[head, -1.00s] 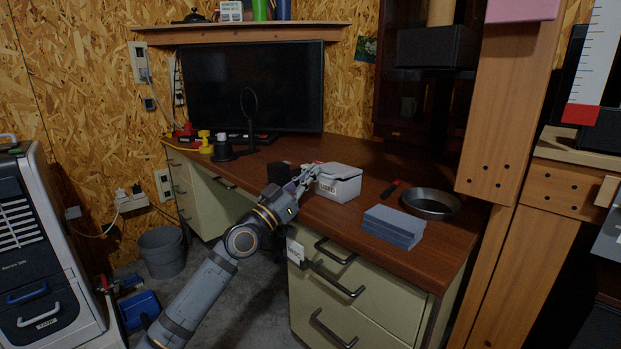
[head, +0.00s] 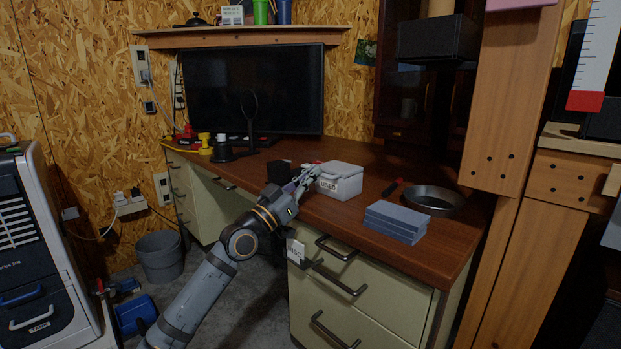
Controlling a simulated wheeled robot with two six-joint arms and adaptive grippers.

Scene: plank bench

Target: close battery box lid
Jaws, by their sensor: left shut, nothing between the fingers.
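The battery box (head: 346,187) is a small pale grey box with a "USED" label on its front, standing on the brown desk. Its grey lid (head: 341,169) lies over the top and looks flat; I cannot tell whether it is fully seated. My left gripper (head: 313,172) is shut and empty, with its fingertips at the box's left upper edge. I cannot tell whether they touch it. My right gripper is not in view.
A stack of blue-grey blocks (head: 396,222) and a round dark metal pan (head: 433,199) sit right of the box. A red-and-black tool (head: 392,187) lies behind them. A black cup-like object (head: 279,171) stands left of the box. The desk (head: 330,212) has bare room in front.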

